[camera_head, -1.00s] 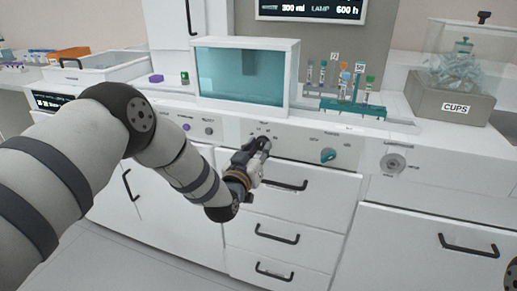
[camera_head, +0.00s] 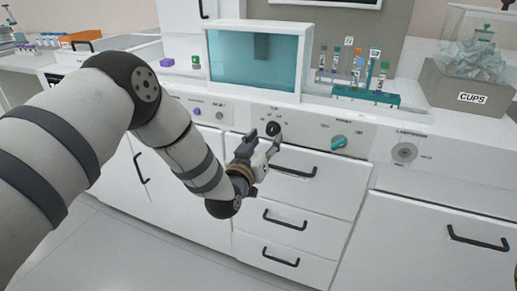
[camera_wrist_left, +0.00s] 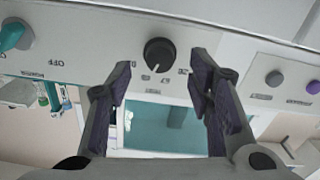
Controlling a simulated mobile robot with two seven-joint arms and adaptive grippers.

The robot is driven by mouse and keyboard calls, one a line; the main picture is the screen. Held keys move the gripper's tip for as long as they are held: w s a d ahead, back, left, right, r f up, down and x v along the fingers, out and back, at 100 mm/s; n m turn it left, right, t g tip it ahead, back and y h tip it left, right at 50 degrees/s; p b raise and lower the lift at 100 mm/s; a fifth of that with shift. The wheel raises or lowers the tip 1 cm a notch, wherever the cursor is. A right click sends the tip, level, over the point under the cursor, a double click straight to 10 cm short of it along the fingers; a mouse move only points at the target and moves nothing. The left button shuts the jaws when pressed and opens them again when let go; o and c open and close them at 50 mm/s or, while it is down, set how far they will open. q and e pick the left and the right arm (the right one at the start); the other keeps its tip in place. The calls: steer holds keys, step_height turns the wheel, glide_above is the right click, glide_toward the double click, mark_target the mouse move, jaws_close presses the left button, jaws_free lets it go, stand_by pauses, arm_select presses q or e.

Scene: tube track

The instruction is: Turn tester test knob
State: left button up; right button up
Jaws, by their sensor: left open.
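The tester's test knob, a round black dial (camera_head: 273,128), sits on the white front panel above the drawers, with small markings around it. In the left wrist view the black knob (camera_wrist_left: 159,54) is upside down, with a light mark near its rim. My left gripper (camera_head: 263,142) is open and empty, just in front of and below the knob. In the wrist view the two fingers (camera_wrist_left: 161,85) stand on either side of the knob's line, apart from it. My right gripper is not in view.
A teal knob (camera_head: 338,142) and a grey round dial (camera_head: 404,152) sit further right on the panel. A purple button (camera_head: 196,111) is to the left. Drawer handles (camera_head: 293,172) stick out below. A teal tube rack (camera_head: 366,96) stands on the counter above.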

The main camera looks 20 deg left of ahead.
arm_select(q)
steer(key=s, duration=0.8)
steer(key=shift+s+a, duration=0.2)
steer(key=shift+s, duration=0.2)
